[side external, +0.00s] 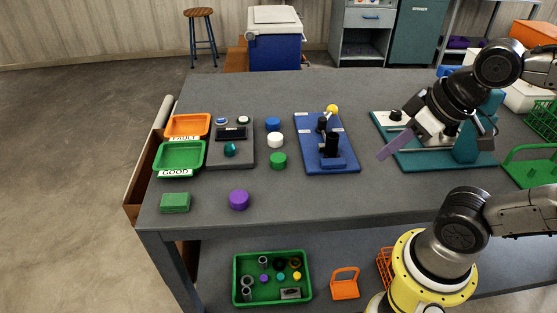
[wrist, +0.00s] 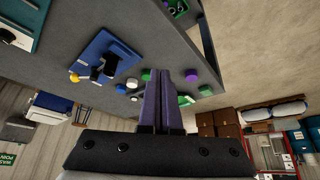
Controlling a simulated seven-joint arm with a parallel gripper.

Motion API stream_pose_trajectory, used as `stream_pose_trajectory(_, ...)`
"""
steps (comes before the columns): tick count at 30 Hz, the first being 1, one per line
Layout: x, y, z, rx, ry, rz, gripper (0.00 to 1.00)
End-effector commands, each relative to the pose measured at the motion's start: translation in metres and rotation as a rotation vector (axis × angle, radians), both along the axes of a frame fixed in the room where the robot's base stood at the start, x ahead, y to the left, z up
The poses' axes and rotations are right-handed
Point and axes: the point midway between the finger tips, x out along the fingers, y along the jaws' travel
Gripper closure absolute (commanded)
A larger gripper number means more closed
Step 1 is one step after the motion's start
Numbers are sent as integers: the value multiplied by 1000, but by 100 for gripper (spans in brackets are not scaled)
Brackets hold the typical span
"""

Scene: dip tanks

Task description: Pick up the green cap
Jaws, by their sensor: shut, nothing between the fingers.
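The green cap (side external: 278,160) stands on the grey table, in front of a white cap (side external: 275,140) and a blue cap (side external: 273,124) in a short column. In the wrist view, a small green cap (wrist: 146,74) shows just left of my fingers, partly hidden by them. My gripper (side external: 384,154) is at the right of the table, tilted, its purple fingers together and empty. It is above the table, well to the right of the green cap, with the blue fixture between them. The fingers also fill the middle of the wrist view (wrist: 162,73).
The blue fixture (side external: 312,158) with a black post and yellow-knobbed lever stands right of the caps. A grey device (side external: 245,158), orange tray (side external: 174,135) and green tray (side external: 159,165) lie left. A purple cap (side external: 239,199) and green block (side external: 175,202) lie nearer the front edge.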

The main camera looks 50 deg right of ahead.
Motion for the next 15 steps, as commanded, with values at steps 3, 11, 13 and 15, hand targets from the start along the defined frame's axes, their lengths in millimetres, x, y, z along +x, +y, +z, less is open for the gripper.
stream_pose_trajectory(3,0,0,0,0,0,0,87)
stream_pose_trajectory(11,0,0,0,0,0,0,41)
stream_pose_trajectory(13,0,0,0,0,0,0,28)
stream_pose_trajectory(15,0,0,0,0,0,0,15)
